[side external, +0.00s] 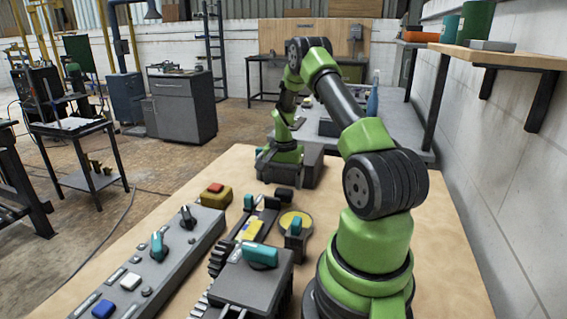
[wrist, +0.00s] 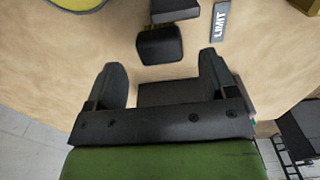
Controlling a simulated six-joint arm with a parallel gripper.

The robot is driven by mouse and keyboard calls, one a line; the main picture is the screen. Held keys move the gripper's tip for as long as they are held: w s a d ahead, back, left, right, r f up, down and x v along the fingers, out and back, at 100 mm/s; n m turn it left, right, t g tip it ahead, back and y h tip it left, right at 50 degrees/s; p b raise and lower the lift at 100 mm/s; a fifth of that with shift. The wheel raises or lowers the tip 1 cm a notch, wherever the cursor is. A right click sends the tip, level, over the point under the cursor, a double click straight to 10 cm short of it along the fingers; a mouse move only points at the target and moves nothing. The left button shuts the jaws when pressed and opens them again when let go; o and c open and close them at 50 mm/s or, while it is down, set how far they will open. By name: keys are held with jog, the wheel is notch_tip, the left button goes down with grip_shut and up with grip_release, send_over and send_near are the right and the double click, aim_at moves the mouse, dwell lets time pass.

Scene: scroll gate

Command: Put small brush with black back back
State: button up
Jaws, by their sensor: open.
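A small black block (wrist: 160,45), which may be the black-backed brush, lies on the wooden table just beyond my fingertips in the wrist view.
A LIMIT plate (wrist: 220,20) lies right of the black block. A yellow disc (side external: 296,220) stands nearby. A grey control panel (side external: 160,262) with knobs and buttons runs along the left; a grey box with a teal handle (side external: 261,255) is at the front. Bare table lies around my fingers.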

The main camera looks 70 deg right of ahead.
aim_at(284, 191)
notch_tip(284, 191, up, 6)
jog(key=w+a+r+n+t, duration=0.35)
jog(key=a+r+n, duration=0.25)
jog(key=a+r, duration=0.95)
jog(key=s+a+r+n+t+y, duration=0.1)
jog(key=s+a+n, duration=0.3)
jog(key=a, duration=0.4)
jog(key=s+a+r+n+t+y, duration=0.1)
jog(key=s+a+r+n+t, duration=0.1)
jog(key=s+a, duration=0.5)
jog(key=shift+a+r+n+t, duration=0.35)
jog(key=shift+a+r+n, duration=0.15)
jog(key=shift+a+n, duration=0.45)
jog(key=shift+s+d, duration=0.1)
jog(key=shift+d, duration=0.05)
